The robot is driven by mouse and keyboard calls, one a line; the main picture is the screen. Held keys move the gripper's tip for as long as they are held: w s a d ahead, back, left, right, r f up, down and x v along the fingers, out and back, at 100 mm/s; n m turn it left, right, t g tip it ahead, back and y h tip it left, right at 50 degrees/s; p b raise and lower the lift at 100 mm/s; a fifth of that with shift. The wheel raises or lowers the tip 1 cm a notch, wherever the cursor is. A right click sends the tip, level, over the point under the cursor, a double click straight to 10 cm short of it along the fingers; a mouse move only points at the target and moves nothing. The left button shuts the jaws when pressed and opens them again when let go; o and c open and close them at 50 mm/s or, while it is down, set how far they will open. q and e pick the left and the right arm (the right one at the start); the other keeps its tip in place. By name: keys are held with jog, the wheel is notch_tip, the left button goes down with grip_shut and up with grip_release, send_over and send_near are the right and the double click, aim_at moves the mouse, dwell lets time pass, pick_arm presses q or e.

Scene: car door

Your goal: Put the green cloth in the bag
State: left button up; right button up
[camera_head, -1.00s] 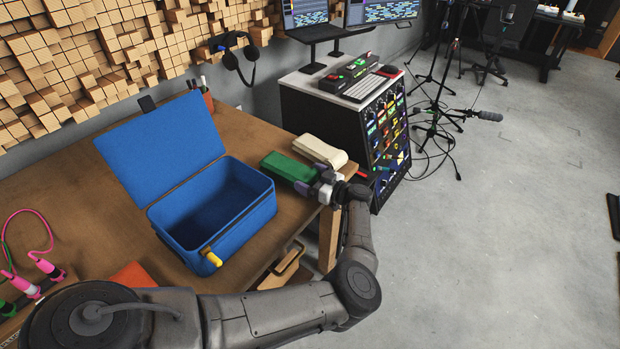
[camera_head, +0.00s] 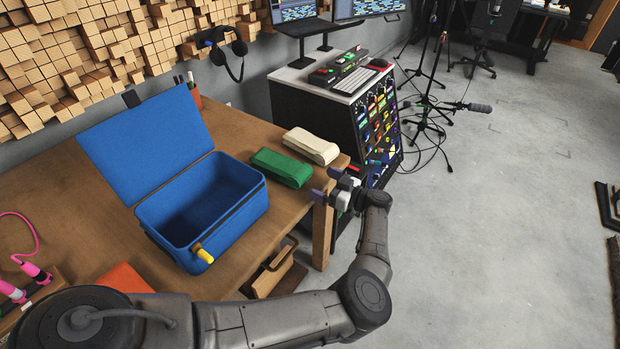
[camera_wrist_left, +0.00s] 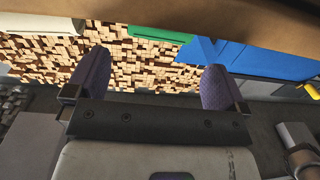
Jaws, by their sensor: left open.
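The green cloth (camera_head: 281,167) lies folded on the wooden table, right of the bag. The blue bag (camera_head: 207,213) stands open on the table, its lid (camera_head: 150,141) raised at the back and its inside dark, with nothing visible in it. My left gripper (camera_head: 326,183) is open and empty just past the table's right edge, to the right of the cloth and apart from it. In the left wrist view the two purple fingers (camera_wrist_left: 152,85) are spread wide, with the green cloth (camera_wrist_left: 160,35) and the blue bag (camera_wrist_left: 235,58) beyond them. My right gripper is not seen.
A folded cream cloth (camera_head: 311,146) lies just behind the green one. A yellow-tipped item (camera_head: 204,256) sits at the bag's front. A pen cup (camera_head: 194,97) stands behind the bag. A black equipment cabinet (camera_head: 345,110) stands beyond the table's right end.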

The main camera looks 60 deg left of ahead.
pick_arm(q)
jog(key=shift+b+v, duration=0.3)
jog(key=shift+v, duration=2.6)
jog(key=shift+a, duration=0.1)
